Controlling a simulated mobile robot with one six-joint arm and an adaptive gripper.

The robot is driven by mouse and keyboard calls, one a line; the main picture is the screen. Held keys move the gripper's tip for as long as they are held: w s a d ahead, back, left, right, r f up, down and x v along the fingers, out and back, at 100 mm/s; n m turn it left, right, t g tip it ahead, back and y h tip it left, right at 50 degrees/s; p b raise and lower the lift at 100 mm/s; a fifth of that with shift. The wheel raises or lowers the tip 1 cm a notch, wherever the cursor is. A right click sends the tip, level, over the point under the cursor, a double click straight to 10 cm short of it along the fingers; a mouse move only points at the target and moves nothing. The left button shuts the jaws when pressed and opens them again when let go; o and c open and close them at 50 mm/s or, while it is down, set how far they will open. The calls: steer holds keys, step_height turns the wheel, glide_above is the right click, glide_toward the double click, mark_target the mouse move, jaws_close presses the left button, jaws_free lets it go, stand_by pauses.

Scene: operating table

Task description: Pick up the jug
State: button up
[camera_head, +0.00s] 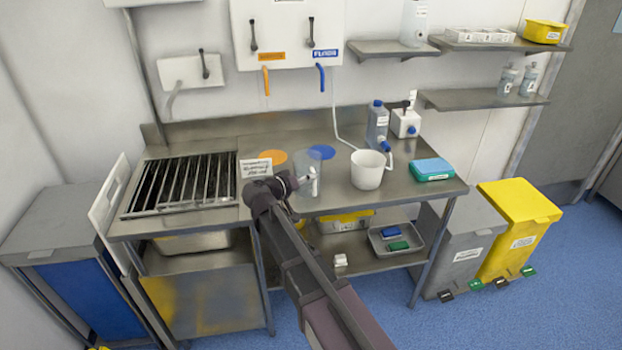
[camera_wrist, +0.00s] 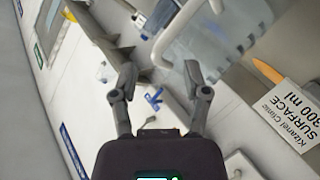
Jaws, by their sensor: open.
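The jug (camera_head: 311,160) is clear and see-through and stands on the steel worktop, just beyond my gripper in the head view. In the wrist view the jug (camera_wrist: 222,42) fills the upper right, with a pale handle curving down on its left side. My gripper (camera_head: 299,183) is at the near side of the jug. In the wrist view my gripper (camera_wrist: 162,76) has its two fingers spread, with nothing held between them. The handle is ahead of the fingertips. Whether it touches them I cannot tell.
A white bucket (camera_head: 367,170) stands to the right of the jug. A label card (camera_head: 256,168) is to its left, by the slatted grate (camera_head: 182,184). Bottles (camera_head: 377,124) and a teal box (camera_head: 432,169) are farther right. Orange and blue discs (camera_head: 321,152) mark the worktop.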

steer(key=shift+b+x, duration=0.45)
steer(key=shift+x, duration=1.7)
steer(key=shift+r, duration=0.2)
steer(key=shift+c, duration=0.2)
jaws_close()
